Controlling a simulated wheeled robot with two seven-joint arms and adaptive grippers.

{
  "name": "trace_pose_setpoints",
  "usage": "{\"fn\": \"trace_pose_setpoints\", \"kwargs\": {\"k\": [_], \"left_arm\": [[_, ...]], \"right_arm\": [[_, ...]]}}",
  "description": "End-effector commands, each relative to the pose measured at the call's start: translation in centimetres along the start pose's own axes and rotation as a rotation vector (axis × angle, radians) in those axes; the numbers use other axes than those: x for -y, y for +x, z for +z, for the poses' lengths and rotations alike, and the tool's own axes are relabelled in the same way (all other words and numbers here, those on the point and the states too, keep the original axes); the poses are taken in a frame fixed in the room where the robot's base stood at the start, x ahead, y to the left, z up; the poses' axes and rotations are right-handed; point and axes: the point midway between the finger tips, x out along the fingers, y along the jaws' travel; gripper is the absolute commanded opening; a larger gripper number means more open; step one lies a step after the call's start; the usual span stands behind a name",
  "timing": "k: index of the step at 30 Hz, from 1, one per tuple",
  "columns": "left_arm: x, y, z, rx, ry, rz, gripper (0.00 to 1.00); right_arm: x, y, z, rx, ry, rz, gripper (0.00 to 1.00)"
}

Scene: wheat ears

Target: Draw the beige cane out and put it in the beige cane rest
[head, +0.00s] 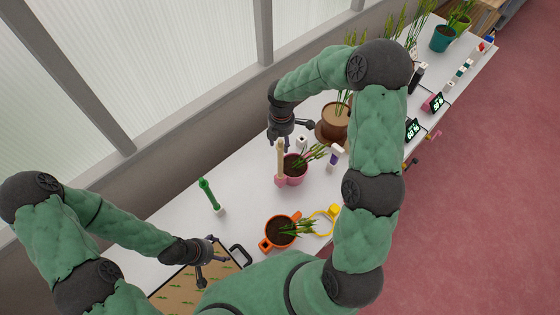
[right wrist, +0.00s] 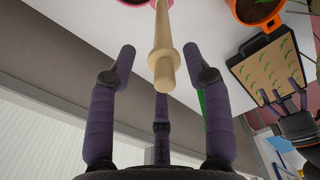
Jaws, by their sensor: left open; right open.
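The beige cane (head: 281,155) stands upright in a pink holder (head: 281,181) at the side of a pink plant pot (head: 295,178). In the right wrist view the cane (right wrist: 162,45) has a thicker collar, and its free end points toward the space between my fingers. My right gripper (head: 289,136) is open at the cane's upper end; in its wrist view the fingers (right wrist: 160,62) stand apart around the end, with no clear contact. My left gripper (head: 214,266) is open and empty over a board at the front left. I cannot pick out a beige rest for certain.
A green cane (head: 208,194) leans in a small white base (head: 219,211) to the left. An orange pot (head: 281,232) stands in front, a brown pot (head: 333,122) behind. A purple-and-white item (head: 335,156) stands at right. The white table is clear between green cane and pink pot.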

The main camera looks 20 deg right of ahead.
Motion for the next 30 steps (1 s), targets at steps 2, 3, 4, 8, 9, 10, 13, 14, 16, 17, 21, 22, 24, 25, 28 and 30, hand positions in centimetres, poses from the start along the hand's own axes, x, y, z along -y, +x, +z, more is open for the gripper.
{"fn": "trace_pose_setpoints", "kwargs": {"k": [2, 3, 4, 8, 9, 10, 13, 14, 16, 17, 21, 22, 24, 25, 28, 30], "left_arm": [[0.0, 0.0, 0.0, -0.001, 0.0, 0.0, 0.77], [0.0, -0.1, 0.0, -0.001, 0.0, 0.0, 0.77], [-0.1, -0.1, 0.0, -0.001, 0.0, 0.0, 0.77], [-0.2, -0.6, 0.0, 0.0, 0.0, 0.0, 0.77], [-0.3, -0.7, 0.0, 0.0, 0.0, 0.0, 0.77], [-0.3, -0.8, 0.0, 0.0, 0.0, 0.0, 0.77], [-0.3, -1.0, 0.0, -0.001, 0.0, 0.0, 0.77], [-0.4, -1.0, 0.0, -0.001, 0.0, 0.0, 0.77], [-0.4, -1.0, 0.0, -0.001, 0.0, 0.0, 0.77], [-0.4, -1.0, 0.0, -0.001, 0.0, 0.0, 0.77], [-0.4, -1.0, 0.0, -0.001, 0.0, 0.0, 0.77], [-0.4, -1.0, 0.0, -0.001, 0.0, 0.0, 0.77], [-0.4, -1.0, 0.0, -0.001, 0.0, 0.0, 0.77], [-0.4, -1.0, 0.0, -0.001, 0.0, 0.0, 0.77], [-0.4, -1.0, 0.0, -0.001, 0.0, 0.0, 0.77], [-0.4, -1.0, 0.0, -0.001, 0.0, 0.0, 0.77]], "right_arm": [[0.0, 0.4, 0.0, 0.0, 0.001, 0.001, 0.5], [0.0, 0.5, 0.0, 0.0, 0.001, 0.001, 0.5], [0.0, 0.7, 0.0, -0.001, 0.001, 0.0, 0.5], [0.2, 2.1, 0.0, -0.001, 0.0, -0.003, 0.5], [0.3, 2.6, -0.1, -0.001, 0.001, -0.005, 0.5], [0.2, 3.0, -0.1, -0.001, 0.0, -0.003, 0.5], [0.2, 4.3, -0.1, -0.001, 0.001, -0.002, 0.5], [0.2, 4.6, -0.1, -0.001, 0.001, -0.001, 0.5], [0.2, 5.2, -0.1, -0.001, 0.0, -0.001, 0.5], [0.2, 5.4, -0.1, -0.001, 0.001, 0.0, 0.5], [0.2, 5.7, -0.1, -0.001, 0.001, 0.001, 0.5], [0.2, 5.7, -0.1, -0.001, 0.001, 0.001, 0.5], [0.2, 5.6, -0.1, -0.001, 0.001, 0.001, 0.5], [0.2, 5.6, -0.1, -0.001, 0.001, 0.001, 0.5], [0.2, 5.6, -0.1, -0.001, 0.001, 0.001, 0.25], [0.2, 5.6, -0.1, -0.001, 0.001, 0.001, 0.05]]}}
